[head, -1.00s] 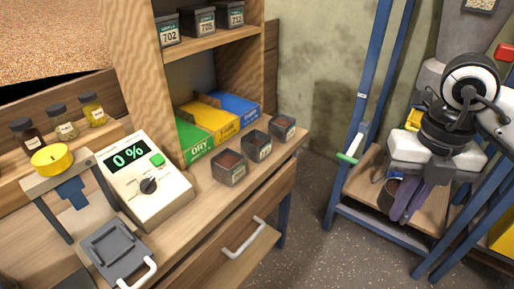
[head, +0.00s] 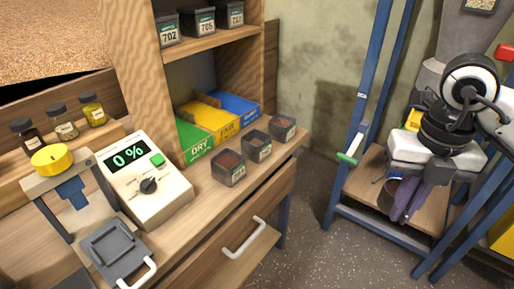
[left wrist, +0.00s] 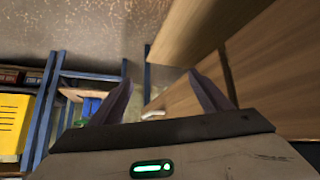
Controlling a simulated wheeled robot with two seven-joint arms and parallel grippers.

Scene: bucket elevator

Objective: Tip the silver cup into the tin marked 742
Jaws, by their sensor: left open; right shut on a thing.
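My right gripper (head: 406,217) is at the rack on the right in the head view, fingers pointing down, shut on a small round cup. The cup (head: 390,192) looks dark and metallic, and the fingers partly hide it. It is low by the rack's wooden shelf; I cannot tell if it touches it. Three small dark tins with brownish contents stand on the bench: a near one (head: 228,168), a middle one (head: 257,147) and a far one (head: 283,129). Their labels are too small to read surely. My left gripper (left wrist: 160,78) is open and empty in the left wrist view.
Tins marked 702, 705 and 712 (head: 201,20) stand on the upper shelf. Green, yellow and blue bins (head: 212,122) sit behind the bench tins. A meter (head: 146,182) reads 0 %. Open floor lies between bench and rack.

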